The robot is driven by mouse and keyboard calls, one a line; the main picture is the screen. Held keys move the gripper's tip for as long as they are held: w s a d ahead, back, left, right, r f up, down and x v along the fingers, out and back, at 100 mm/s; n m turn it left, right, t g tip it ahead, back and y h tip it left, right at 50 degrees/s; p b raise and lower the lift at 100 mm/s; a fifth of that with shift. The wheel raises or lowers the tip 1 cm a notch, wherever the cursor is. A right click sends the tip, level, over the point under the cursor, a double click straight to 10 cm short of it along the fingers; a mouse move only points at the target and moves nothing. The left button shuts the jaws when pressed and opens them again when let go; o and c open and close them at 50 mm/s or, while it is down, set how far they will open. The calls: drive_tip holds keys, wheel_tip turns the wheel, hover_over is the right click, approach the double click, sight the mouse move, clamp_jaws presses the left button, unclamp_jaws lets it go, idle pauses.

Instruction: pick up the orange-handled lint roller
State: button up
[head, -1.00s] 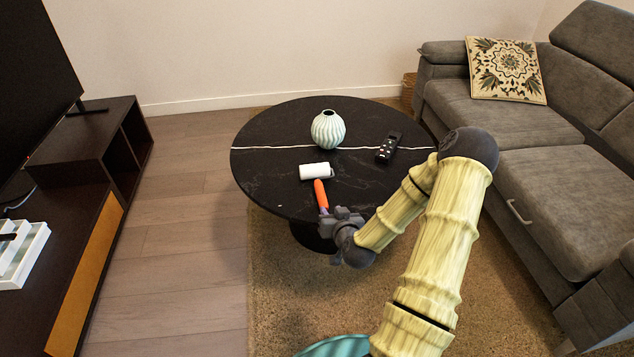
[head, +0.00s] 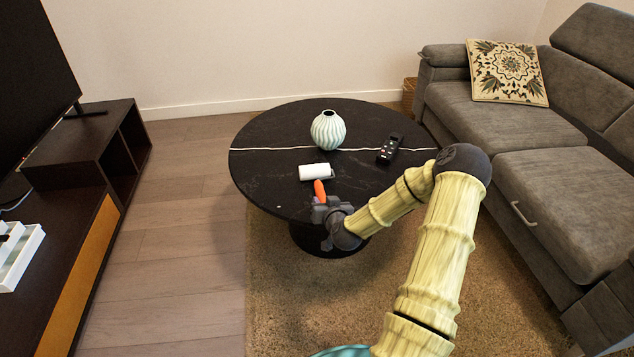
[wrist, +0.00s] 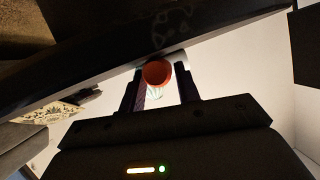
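The lint roller has an orange handle (head: 319,187) and a white roller head (head: 314,172). It lies near the front edge of the round black table (head: 262,172), with its handle pointing toward me. My gripper (head: 322,202) is at the near end of the handle and hides part of it. In the wrist view, the round orange handle end (wrist: 157,73) shows between the two dark fingers of my gripper (wrist: 159,82). The fingers are apart, with small gaps beside the handle. I cannot tell how far they reach along it.
A grey sofa (head: 555,190) is at the right and a dark TV cabinet (head: 75,205) at the left. Wooden floor (head: 190,240) is clear between cabinet and table.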

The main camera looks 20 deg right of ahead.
drive_tip(key=shift+w+f, duration=0.15)
drive_tip(key=shift+w, duration=0.25)
drive_tip(key=c, duration=0.6)
wheel_tip(320, 180, up, 10)
drive_tip(key=p, duration=0.4)
idle(0.5)
